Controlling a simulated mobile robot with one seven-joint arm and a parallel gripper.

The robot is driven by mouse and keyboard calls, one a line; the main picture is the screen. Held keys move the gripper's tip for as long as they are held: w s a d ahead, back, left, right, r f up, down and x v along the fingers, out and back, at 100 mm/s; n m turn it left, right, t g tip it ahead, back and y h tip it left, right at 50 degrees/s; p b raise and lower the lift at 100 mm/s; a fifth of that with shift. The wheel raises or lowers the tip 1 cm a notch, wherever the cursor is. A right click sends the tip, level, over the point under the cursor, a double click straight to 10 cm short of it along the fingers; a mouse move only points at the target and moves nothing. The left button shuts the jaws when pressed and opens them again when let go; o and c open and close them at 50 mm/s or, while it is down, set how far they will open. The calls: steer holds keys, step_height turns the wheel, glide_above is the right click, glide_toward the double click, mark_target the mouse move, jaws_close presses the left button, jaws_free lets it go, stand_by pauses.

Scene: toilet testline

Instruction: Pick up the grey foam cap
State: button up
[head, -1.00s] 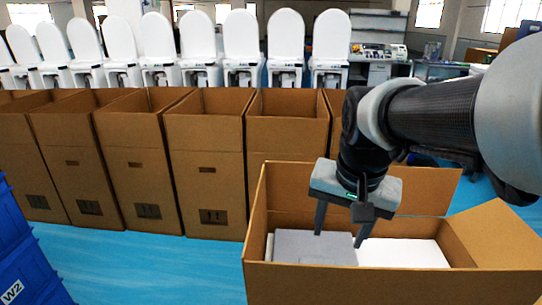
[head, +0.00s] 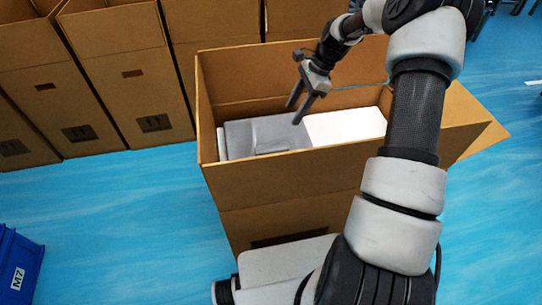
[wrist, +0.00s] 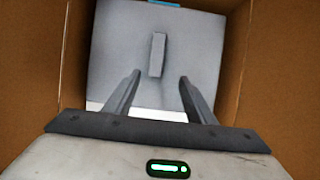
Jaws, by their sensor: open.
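The grey foam cap (head: 245,134) lies inside an open cardboard box, in its left part. In the wrist view the cap (wrist: 115,60) is a flat grey block with a narrow raised bar (wrist: 157,55) near its middle. My gripper (head: 293,114) is inside the box opening, above the cap, pointing down and empty. In the wrist view my gripper (wrist: 160,76) has its two fingers apart, with the bar ahead and between their lines. I cannot tell the exact gap between fingertips and cap.
The cardboard box (head: 285,192) has walls around the cap, and its flaps stand outward. A white block (head: 346,126) lies to the cap's right. More tall cardboard boxes (head: 118,80) stand behind and left. A blue crate (head: 18,265) is at lower left on the blue floor.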

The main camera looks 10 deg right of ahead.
steer(key=b, duration=0.1)
glide_toward(273, 147)
steer(key=f, duration=0.3)
steer(key=shift+w+a, duration=0.35)
steer(key=shift+a, duration=0.05)
steer(key=shift+s+a+b+x, duration=0.1)
steer(key=shift+s+b+x, duration=0.15)
steer(key=shift+x, duration=1.1)
steer(key=shift+s+a+b+x, duration=0.1)
steer(key=shift+b+x, duration=0.1)
steer(key=shift+x, duration=1.1)
steer(key=shift+r, duration=0.1)
steer(key=shift+c, duration=0.4)
jaws_close()
